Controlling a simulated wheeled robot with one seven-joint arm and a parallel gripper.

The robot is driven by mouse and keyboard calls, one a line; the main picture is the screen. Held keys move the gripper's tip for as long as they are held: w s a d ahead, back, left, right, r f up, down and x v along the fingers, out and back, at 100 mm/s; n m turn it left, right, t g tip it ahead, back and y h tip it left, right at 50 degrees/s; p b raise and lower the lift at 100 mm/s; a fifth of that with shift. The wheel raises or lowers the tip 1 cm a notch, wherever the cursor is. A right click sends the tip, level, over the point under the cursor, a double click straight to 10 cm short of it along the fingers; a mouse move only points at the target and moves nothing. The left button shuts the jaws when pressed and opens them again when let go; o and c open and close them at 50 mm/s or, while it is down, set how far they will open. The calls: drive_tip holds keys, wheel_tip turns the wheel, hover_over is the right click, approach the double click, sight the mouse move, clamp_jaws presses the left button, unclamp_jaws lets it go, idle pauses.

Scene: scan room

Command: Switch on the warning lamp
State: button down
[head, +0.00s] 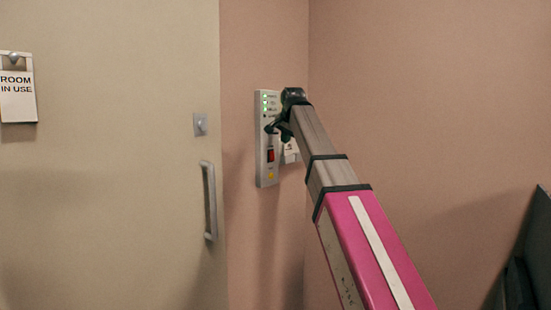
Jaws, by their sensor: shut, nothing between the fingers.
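A narrow grey control panel (262,175) is mounted upright on the pink wall, right of the door. My gripper (271,129) is shut and empty in front of the panel, between the green lights and the red switch. I cannot tell whether it touches the panel. My wrist hides the panel's upper right part. No warning lamp can be made out for sure.
A beige door (110,200) with a handle (209,201) and a lock plate (200,124) fills the left. A "ROOM IN USE" sign (18,98) hangs on it. A white tag (291,152) shows behind my arm. A dark object (530,260) stands at the lower right.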

sight(274, 157)
drive_tip(key=shift+w+f, duration=0.1)
drive_tip(key=shift+w+a+f, duration=0.75)
drive_tip(key=shift+w+f, duration=0.55)
drive_tip(key=shift+f, duration=0.1)
drive_tip(key=shift+w+a+f, duration=0.75)
drive_tip(key=shift+w+f, duration=0.6)
drive_tip(key=shift+f, duration=0.1)
drive_tip(key=shift+w+a+f, duration=0.75)
drive_tip(key=shift+w+f, duration=0.55)
drive_tip(key=shift+f, duration=0.1)
drive_tip(key=shift+w+a, duration=0.1)
drive_tip(key=shift+w+a+f, duration=0.1)
drive_tip(key=shift+a, duration=0.05)
